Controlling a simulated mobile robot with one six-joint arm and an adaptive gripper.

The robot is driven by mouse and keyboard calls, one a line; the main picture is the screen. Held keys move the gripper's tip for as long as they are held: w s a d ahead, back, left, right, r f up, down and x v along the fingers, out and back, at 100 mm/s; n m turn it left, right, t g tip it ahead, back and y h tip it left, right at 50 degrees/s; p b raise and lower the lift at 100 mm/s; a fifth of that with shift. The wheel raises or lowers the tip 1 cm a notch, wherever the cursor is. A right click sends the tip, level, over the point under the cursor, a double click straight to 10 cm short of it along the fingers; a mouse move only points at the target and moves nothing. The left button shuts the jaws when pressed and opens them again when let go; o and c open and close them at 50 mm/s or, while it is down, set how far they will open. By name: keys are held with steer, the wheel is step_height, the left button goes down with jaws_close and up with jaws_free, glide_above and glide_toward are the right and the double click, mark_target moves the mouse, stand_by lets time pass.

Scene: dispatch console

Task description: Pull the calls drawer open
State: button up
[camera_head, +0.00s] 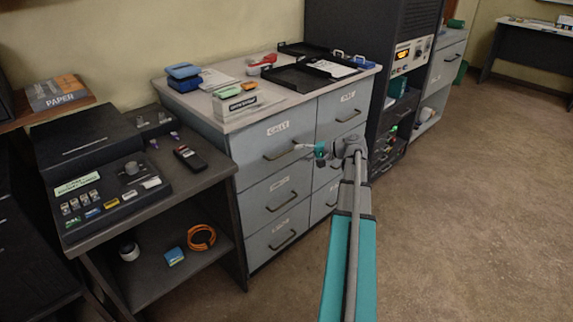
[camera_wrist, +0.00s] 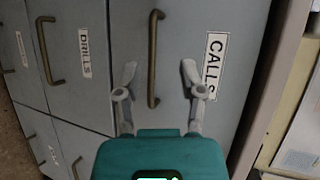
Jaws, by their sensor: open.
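The calls drawer (camera_head: 255,147) is the top left drawer of the grey cabinet. Its front is flush with the drawers around it, so it looks shut. Its white label reads CALLS. The dark bar handle (camera_head: 280,153) runs across the drawer front. In the wrist view the calls drawer (camera_wrist: 185,30) appears turned on its side, with its brass-toned handle (camera_wrist: 153,60) running up the picture. My gripper (camera_head: 302,147) is in front of the drawer near the handle's right end. In the wrist view its fingers (camera_wrist: 159,72) are spread either side of the handle. I cannot tell contact.
The DRILLS drawer (camera_wrist: 75,75) lies below the calls drawer. Trays (camera_head: 300,75) and boxes stand on the cabinet top (camera_head: 240,120). A dark desk (camera_head: 210,178) with a console stands close on the left, a tall equipment rack (camera_head: 345,30) on the right. The floor in front is clear.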

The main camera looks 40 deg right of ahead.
steer(key=m+t+b, duration=0.1)
steer(key=t+b, duration=0.1)
steer(key=b, duration=0.1)
glide_toward(287, 152)
steer(key=s, duration=0.2)
steer(key=shift+s+d+r+h, duration=0.15)
steer(key=shift+s+d, duration=0.1)
steer(key=shift+d, duration=0.2)
steer(key=shift+s+d+r+h, duration=0.15)
steer(key=shift+s+d, duration=0.1)
steer(key=shift+d, duration=0.2)
steer(key=shift+w+a, duration=0.1)
steer(key=b+x, duration=0.2)
steer(key=x, duration=1.1)
steer(key=shift+w+a+b, duration=0.2)
steer(key=shift+w+b, duration=0.1)
steer(key=shift+w, duration=0.05)
jaws_close()
